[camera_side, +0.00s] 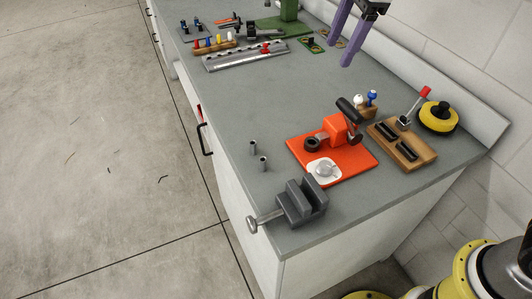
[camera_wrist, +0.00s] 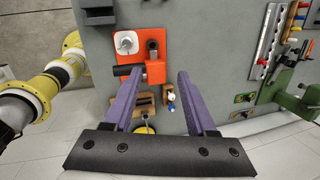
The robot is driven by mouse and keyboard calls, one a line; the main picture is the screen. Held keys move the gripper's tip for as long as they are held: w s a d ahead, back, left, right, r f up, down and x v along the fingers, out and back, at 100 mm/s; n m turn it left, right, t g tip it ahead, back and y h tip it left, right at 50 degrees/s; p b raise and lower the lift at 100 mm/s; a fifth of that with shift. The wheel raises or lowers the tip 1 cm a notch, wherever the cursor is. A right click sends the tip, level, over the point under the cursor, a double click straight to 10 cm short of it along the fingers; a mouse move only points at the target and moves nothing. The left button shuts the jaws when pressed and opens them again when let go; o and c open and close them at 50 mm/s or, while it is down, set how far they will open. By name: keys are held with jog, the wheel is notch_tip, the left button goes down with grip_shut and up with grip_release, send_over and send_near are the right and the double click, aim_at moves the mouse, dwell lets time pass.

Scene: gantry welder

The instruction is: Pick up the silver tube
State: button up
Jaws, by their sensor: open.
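Two small grey metal tubes stand upright on the grey bench in the side view, left of the orange base plate. The farther tube (camera_side: 253,146) and the nearer tube (camera_side: 264,163) look alike and have dark open tops; I cannot tell which one is meant by the silver tube. I cannot make out either in the wrist view. My gripper (camera_side: 335,56) has two purple fingers and is over the far right of the bench, well away from the tubes. In the wrist view my gripper (camera_wrist: 160,75) is open, with nothing between the fingers.
A grey vice (camera_side: 302,204) stands at the bench's near corner. The orange fixture (camera_side: 360,158) is right of the tubes, with a wooden holder (camera_side: 418,153) and yellow round item (camera_side: 438,118) beyond. A perforated metal bar (camera_side: 240,60) lies farther back. The bench between is clear.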

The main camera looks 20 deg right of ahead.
jog(key=w+a+f+g, duration=0.1)
jog(key=w+a+f, duration=0.3)
jog(key=a+f, duration=0.25)
jog(key=n+g+h, duration=0.1)
jog(key=g, duration=0.1)
send_over(263, 169)
notch_tip(263, 169, down, 9)
jog(key=f, duration=0.7)
jog(key=shift+w+d, duration=0.1)
jog(key=shift+w, duration=0.15)
jog(key=shift+w+d+f, duration=0.1)
jog(key=shift+f, duration=1.55)
jog(key=shift+w+f, duration=0.1)
jog(key=shift+f, duration=1.5)
jog(key=shift+c, duration=0.4)
grip_shut()
